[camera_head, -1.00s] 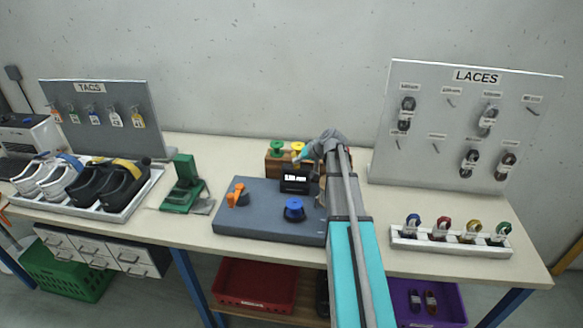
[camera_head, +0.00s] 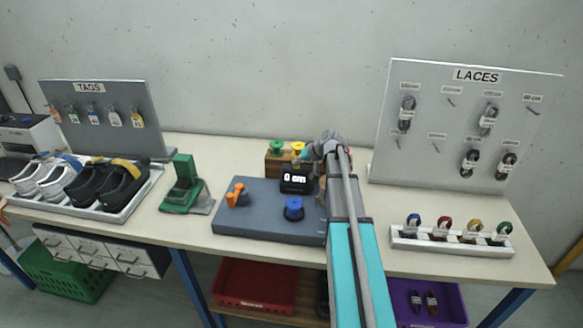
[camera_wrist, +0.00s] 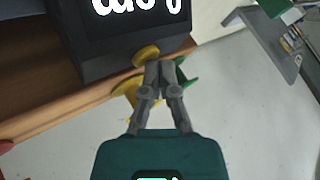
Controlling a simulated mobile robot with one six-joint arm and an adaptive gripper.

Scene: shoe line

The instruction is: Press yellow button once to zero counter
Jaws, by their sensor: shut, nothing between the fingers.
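The counter (camera_head: 296,181) is a dark box on the grey-blue board, and its display reads "0 cm" in the head view. In the wrist view the counter (camera_wrist: 105,45) fills the top left, its lit display upside down and partly cut off. The yellow button (camera_wrist: 145,54) is a small round disc at the counter's edge. My gripper (camera_wrist: 160,66) is shut and empty, its fingertips right beside the button; I cannot tell whether they touch it. In the head view my arm hides the button and most of the gripper.
A wooden holder (camera_head: 275,167) with a green spool (camera_head: 277,146) and a yellow spool (camera_head: 298,147) stands behind the counter. An orange clamp (camera_head: 237,195) and a blue knob (camera_head: 294,209) sit on the board (camera_head: 262,226). The lace board (camera_head: 440,150) stands at the right.

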